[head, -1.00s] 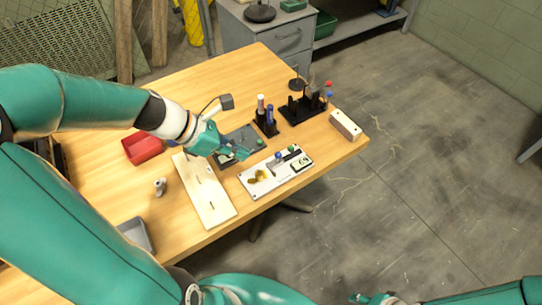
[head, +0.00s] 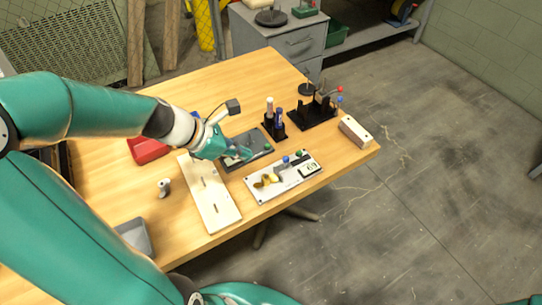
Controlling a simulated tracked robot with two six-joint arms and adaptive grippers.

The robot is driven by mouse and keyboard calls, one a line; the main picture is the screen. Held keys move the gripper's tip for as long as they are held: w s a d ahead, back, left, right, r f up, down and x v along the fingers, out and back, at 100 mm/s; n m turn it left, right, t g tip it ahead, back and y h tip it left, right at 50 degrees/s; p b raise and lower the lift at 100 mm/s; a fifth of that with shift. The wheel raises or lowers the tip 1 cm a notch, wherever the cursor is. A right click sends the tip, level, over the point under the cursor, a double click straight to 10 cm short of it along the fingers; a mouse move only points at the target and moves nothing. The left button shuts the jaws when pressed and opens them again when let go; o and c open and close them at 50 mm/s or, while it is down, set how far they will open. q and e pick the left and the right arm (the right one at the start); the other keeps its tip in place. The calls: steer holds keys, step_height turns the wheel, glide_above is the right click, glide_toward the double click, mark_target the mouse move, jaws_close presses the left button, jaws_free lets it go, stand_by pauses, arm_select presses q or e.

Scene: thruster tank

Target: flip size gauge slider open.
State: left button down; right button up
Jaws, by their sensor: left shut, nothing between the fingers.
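A white panel (head: 258,196) lies near the front right edge of the table. It carries a dark bar (head: 281,175), a blue knob, a green knob, a yellow part (head: 268,181) and a small light-faced readout (head: 309,169). I cannot tell for certain which part is the gauge slider or how it is set. My left gripper (head: 243,155) is shut and empty. It is over a dark grey plate (head: 261,141) just behind the white panel, apart from the knobs in this view. Its hand hides part of that plate. My right gripper is out of view.
A long pale board (head: 213,205) lies left of the white panel. Black holders (head: 312,117) with upright pieces stand behind. A white block (head: 355,131) sits at the right edge.

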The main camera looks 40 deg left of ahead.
arm_select(q)
steer(key=b, duration=0.2)
glide_toward(280, 165)
steer(key=shift+d+f, duration=0.2)
steer(key=shift+f, duration=0.35)
steer(key=shift+d+f, duration=0.2)
steer(key=shift+f, duration=0.35)
steer(key=w, duration=0.1)
steer(key=w+d, duration=0.1)
steer(key=w, duration=0.1)
steer(key=shift+d+f+p, duration=0.3)
steer(key=shift+d, duration=0.05)
steer(key=shift+w+d, duration=0.25)
steer(key=shift+w, duration=0.1)
steer(key=shift+w+d+p, duration=0.2)
steer(key=shift+w, duration=0.3)
steer(key=shift+w+d+p, duration=0.15)
steer(key=shift+w+d, duration=0.1)
steer(key=shift+w, duration=0.2)
steer(key=shift+s+a, duration=0.1)
steer(key=shift+s, duration=0.05)
